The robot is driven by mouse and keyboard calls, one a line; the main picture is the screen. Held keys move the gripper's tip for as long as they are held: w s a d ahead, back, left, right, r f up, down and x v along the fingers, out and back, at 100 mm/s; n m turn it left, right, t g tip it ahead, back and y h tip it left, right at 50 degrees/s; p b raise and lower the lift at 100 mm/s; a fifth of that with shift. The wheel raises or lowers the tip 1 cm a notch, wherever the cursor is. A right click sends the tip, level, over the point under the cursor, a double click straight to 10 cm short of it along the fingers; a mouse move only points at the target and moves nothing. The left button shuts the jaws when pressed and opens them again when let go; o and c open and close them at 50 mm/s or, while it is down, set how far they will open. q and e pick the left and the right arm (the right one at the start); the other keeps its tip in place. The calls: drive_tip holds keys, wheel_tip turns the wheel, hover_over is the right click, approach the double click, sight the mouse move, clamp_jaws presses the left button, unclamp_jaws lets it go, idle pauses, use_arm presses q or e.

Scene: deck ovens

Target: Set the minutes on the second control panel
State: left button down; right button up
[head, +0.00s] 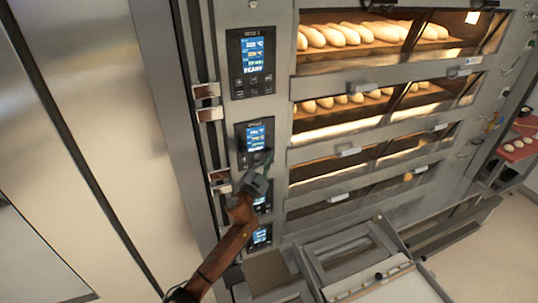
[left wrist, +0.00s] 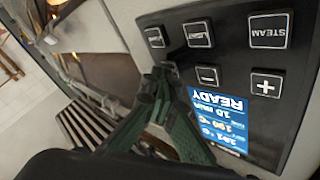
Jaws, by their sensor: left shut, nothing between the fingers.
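The second control panel (head: 254,140) is the second from the top in the column left of the ovens, with a lit blue screen. My left gripper (head: 264,163) is in front of its lower part and hides its buttons there. In the left wrist view the panel appears upside down. Its screen (left wrist: 218,118) reads READY, with what looks like 10 MIN and 190 °C. The plus button (left wrist: 266,84), minus button (left wrist: 206,76) and STEAM button (left wrist: 268,31) show. My shut, empty fingertips (left wrist: 160,78) cover a button beside minus; I cannot tell if they touch it. My right gripper is out of view.
The top panel (head: 250,62) is above, and two lower panels are partly behind my arm. Lit deck ovens (head: 375,90) with loaves stand to the right. A metal loader (head: 345,262) stands low in front. A steel wall (head: 90,110) is at left.

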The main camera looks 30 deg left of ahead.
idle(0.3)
use_arm(q)
drive_tip(key=shift+s+d+p, duration=0.3)
drive_tip(key=shift+s+d, duration=0.25)
drive_tip(key=shift+w+a, duration=0.1)
drive_tip(key=shift+w, duration=0.05)
idle(0.3)
drive_tip(key=shift+w+a, duration=0.15)
drive_tip(key=shift+w, duration=0.05)
drive_tip(key=shift+w+a, duration=0.2)
drive_tip(key=shift+a, duration=0.15)
idle(1.0)
drive_tip(key=shift+d, duration=0.1)
drive_tip(key=shift+s+d, duration=0.55)
drive_tip(key=shift+f, duration=0.1)
